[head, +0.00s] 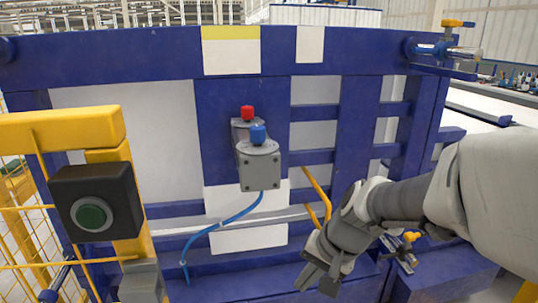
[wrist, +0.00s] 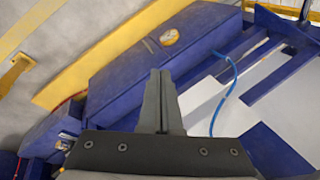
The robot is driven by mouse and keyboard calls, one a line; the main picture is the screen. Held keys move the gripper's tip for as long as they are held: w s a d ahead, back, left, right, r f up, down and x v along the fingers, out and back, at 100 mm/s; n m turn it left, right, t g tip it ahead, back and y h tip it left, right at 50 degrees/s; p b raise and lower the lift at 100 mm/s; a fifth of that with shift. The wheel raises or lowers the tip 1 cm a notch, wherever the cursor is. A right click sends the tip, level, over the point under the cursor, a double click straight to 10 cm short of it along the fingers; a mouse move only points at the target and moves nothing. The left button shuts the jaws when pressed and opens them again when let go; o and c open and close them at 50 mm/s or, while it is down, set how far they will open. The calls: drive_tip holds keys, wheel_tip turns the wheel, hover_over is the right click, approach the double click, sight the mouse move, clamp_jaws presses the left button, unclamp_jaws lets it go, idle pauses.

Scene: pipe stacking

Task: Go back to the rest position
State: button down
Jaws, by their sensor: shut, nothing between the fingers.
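My gripper (head: 318,283) is at the lower middle right of the head view, at the end of my white and grey arm. Its fingers point down and to the left. In the wrist view my gripper (wrist: 160,74) shows its two dark fingers pressed together with nothing between them. It hangs in front of the lower part of a blue frame (head: 120,62), apart from the grey valve box (head: 258,168) above and to its left.
The box carries a red knob (head: 247,113) and a blue knob (head: 258,134); a blue hose (head: 222,224) hangs below it. A green button (head: 91,214) sits on a yellow post at left. A yellow handle (head: 318,193) is close behind my gripper.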

drive_tip(key=s+d+r+n+t+h, duration=0.4)
drive_tip(key=s+d+r, duration=0.4)
drive_tip(key=s, duration=0.4)
wheel_tip(320, 180, up, 22)
drive_tip(key=g+p, duration=0.1)
drive_tip(key=p, duration=2)
drive_tip(key=shift+w+a+n, duration=0.15)
drive_tip(key=shift+a+n, duration=0.25)
